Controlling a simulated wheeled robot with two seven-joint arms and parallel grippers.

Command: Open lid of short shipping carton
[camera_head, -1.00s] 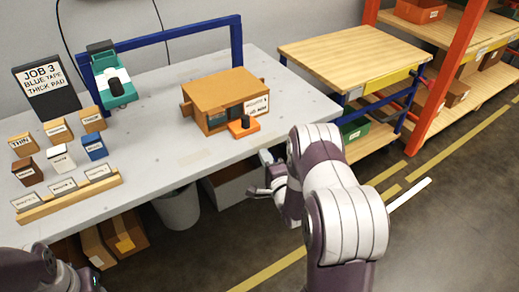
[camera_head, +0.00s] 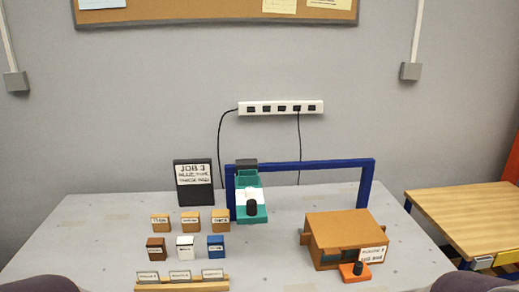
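No thing in the head view is clearly marked as the short shipping carton. A brown box-like unit (camera_head: 338,228) with a flat closed top and a white label stands at the right of the table. It has a dark opening in its front, and I cannot tell whether it is a carton. An orange block (camera_head: 354,274) with a black knob sits at its front. Neither of my grippers is in view; only purple parts of my arms show at the bottom corners.
The grey table (camera_head: 95,225) holds a black job sign (camera_head: 193,196), several small labelled blocks (camera_head: 190,222), a wooden card rack (camera_head: 182,284) and a teal device (camera_head: 251,208) by a blue frame (camera_head: 315,165). A wooden side table (camera_head: 462,215) stands right. The table's left part is clear.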

